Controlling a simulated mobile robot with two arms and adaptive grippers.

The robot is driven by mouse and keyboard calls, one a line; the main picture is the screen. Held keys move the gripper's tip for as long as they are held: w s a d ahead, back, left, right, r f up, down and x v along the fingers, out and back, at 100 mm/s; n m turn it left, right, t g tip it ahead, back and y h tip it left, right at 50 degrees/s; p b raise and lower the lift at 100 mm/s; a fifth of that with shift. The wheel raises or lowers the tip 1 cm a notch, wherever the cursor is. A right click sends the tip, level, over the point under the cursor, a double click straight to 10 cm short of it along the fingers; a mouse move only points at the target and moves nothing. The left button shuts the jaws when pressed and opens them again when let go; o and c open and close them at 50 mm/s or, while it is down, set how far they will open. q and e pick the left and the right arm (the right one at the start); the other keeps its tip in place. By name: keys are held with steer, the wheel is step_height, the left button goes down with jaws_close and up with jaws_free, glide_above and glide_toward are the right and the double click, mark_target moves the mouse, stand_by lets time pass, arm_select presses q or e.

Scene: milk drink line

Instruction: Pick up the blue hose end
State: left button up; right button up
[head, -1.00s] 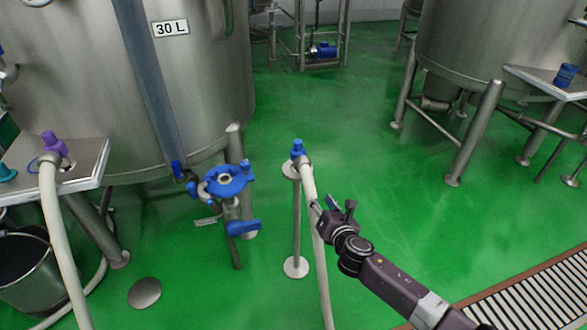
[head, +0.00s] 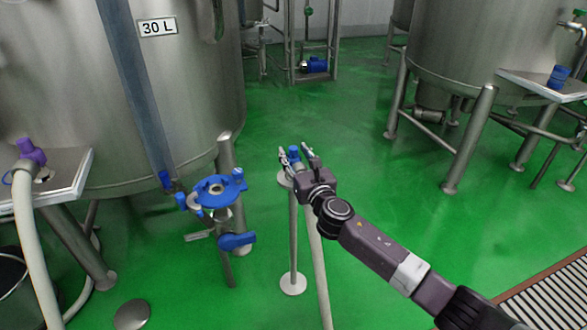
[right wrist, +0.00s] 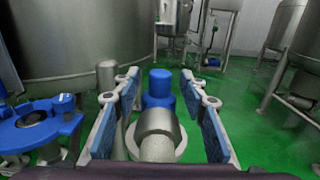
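The blue hose end (head: 294,155) sits at the top of a thin steel stand, with its pale hose (head: 318,265) hanging down beside the post. My right gripper (head: 297,152) is at the hose end, with one finger on each side of it. In the right wrist view the blue hose end (right wrist: 158,90) and its steel collar (right wrist: 157,124) lie between the two open fingers (right wrist: 160,105). Gaps show on both sides, so the fingers do not appear to touch it. My left gripper is not in view.
A blue-rimmed valve fitting (head: 217,188) with a blue handle (head: 236,241) stands left of the stand. A large steel tank (head: 190,90) is behind it. A purple hose end (head: 30,152) rests on a side shelf (head: 75,165).

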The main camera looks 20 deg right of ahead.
steer(key=shift+w, duration=0.65)
steer(key=shift+c, duration=0.6)
jaws_close()
